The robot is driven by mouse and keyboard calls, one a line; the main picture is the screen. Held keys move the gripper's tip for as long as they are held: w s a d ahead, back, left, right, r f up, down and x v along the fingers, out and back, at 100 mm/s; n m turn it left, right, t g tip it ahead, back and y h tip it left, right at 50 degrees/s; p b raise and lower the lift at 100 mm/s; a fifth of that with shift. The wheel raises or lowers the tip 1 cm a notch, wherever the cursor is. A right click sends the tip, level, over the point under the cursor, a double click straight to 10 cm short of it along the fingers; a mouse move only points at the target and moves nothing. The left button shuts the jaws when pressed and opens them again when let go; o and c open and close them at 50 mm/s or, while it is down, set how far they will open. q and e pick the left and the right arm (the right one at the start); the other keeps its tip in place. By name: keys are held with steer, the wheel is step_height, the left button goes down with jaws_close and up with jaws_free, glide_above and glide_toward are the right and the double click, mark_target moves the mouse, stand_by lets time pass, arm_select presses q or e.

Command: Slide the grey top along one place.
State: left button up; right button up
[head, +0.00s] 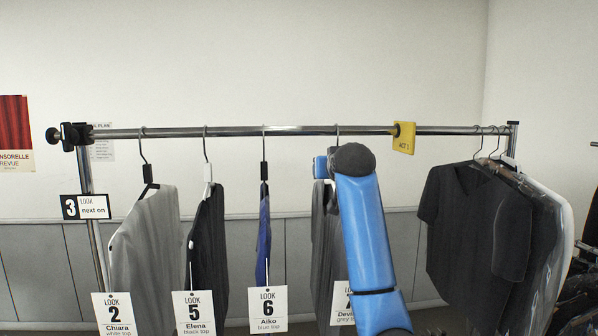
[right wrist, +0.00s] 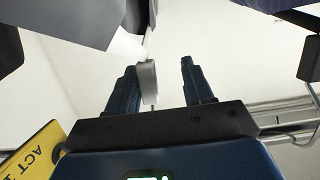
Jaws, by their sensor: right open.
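The grey top (head: 323,250) hangs on the rail (head: 300,131), left of the yellow ACT 1 divider (head: 404,138). Its tag (head: 342,303) reads Look 7 and is partly covered by my blue right arm. In the right wrist view my right gripper (right wrist: 165,78) is open. A pale hanger neck piece (right wrist: 148,82) stands between its fingers, close to the left finger; I cannot tell if they touch. Grey cloth (right wrist: 70,22) shows above. In the head view the right gripper is mostly hidden behind my arm. My left gripper is not in view.
Left on the rail hang a whitish top (head: 146,250), a black top (head: 206,250) and a blue top (head: 263,235), with gaps between. Right of the divider is bare rail, then a black T-shirt (head: 465,225) and several bunched garments. A "3 next on" sign (head: 86,207) is at the left post.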

steer(key=a, duration=0.5)
steer(key=shift+s+a, duration=0.1)
steer(key=shift+a, duration=0.25)
steer(key=shift+d, duration=0.65)
steer(key=s+b, duration=0.9)
steer(key=s, duration=0.4)
steer(key=shift+d, duration=0.2)
stand_by(0.4)
